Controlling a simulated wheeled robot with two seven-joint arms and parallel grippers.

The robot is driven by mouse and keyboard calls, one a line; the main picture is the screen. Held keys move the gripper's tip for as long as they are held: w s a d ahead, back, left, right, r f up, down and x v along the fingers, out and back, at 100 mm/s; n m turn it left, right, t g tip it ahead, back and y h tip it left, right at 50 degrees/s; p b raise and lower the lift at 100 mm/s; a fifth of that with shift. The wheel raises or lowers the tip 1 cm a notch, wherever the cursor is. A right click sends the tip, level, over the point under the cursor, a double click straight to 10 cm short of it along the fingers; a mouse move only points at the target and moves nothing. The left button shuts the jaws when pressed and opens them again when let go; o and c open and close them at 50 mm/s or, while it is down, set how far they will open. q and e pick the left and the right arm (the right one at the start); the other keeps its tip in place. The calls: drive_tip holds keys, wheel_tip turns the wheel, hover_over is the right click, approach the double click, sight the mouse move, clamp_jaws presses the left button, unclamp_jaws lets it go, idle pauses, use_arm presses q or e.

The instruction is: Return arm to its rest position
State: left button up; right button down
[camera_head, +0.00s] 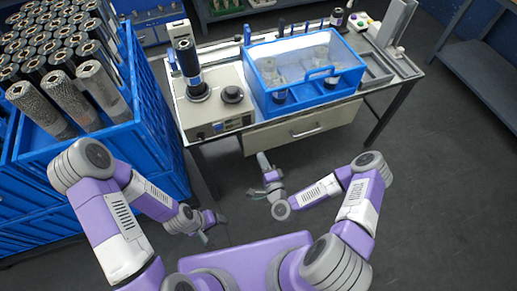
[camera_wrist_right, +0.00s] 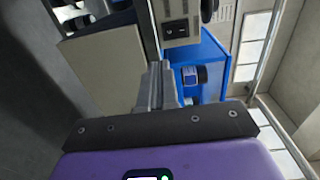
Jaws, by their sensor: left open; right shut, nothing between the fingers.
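My purple and white left arm comes in from the lower left, bent at its elbow. Its left gripper (camera_head: 213,226) is open and empty, low in front of the blue crates, over the floor. My right arm is bent inward from the right. Its right gripper (camera_head: 263,162) is in front of the bench drawer, apart from it. In the right wrist view the right gripper (camera_wrist_right: 158,75) has its grey fingers together with nothing between them. Neither gripper touches an object.
A bench (camera_head: 222,138) ahead carries a beige machine (camera_head: 215,108) with a dark roll on it, and a blue clear-sided box (camera_head: 305,75). A drawer (camera_head: 300,130) is below. Blue crates (camera_head: 160,125) of rolls stand close at left. Floor (camera_head: 440,200) at right is clear.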

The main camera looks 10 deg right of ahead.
drive_tip(key=shift+s, duration=0.2)
idle(0.5)
drive_tip(key=s+a+f+n+g+y, duration=0.4)
drive_tip(key=s+a+f+n+g, duration=0.3)
drive_tip(key=n+g, duration=0.25)
drive_tip(key=s+d+n+g+h, duration=0.2)
drive_tip(key=s+d+n+g, duration=0.2)
drive_tip(key=s+g, duration=0.3)
drive_tip(key=s+f, duration=0.1)
drive_tip(key=s, duration=0.2)
drive_tip(key=shift+s+d, duration=0.15)
drive_tip(key=shift+d, duration=0.2)
